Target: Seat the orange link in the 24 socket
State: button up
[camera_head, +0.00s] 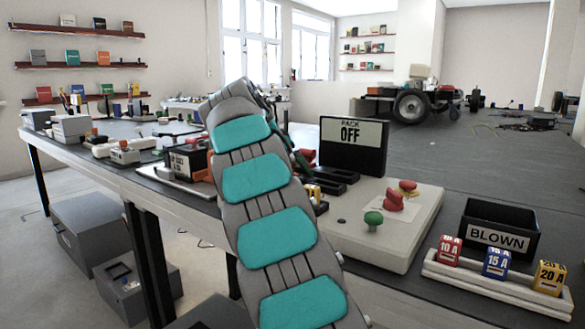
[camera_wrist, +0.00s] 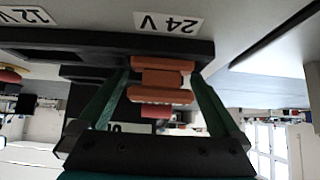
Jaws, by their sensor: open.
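In the wrist view, which is upside down, the orange link (camera_wrist: 161,78) meets the long black socket block (camera_wrist: 60,42) below the 24 V label (camera_wrist: 168,22). How deep it sits in the socket cannot be told. My gripper (camera_wrist: 160,78) is open, with its two green fingers on either side of the link and their tips close to its ends. The 12 V label (camera_wrist: 26,16) is at the left of the same view. In the head view my arm hides most of the gripper and the link.
In the head view a black PACK OFF sign (camera_head: 352,146) stands behind the pale panel (camera_head: 370,246). The panel carries a green button (camera_head: 373,219) and a red knob (camera_head: 393,200). A BLOWN bin (camera_head: 498,236) and a rack of fuses (camera_head: 496,263) are at the right.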

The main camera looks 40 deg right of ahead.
jog(key=v, duration=0.7)
jog(key=shift+a+r, duration=0.25)
jog(key=shift+s, duration=0.1)
jog(key=shift+a, duration=0.15)
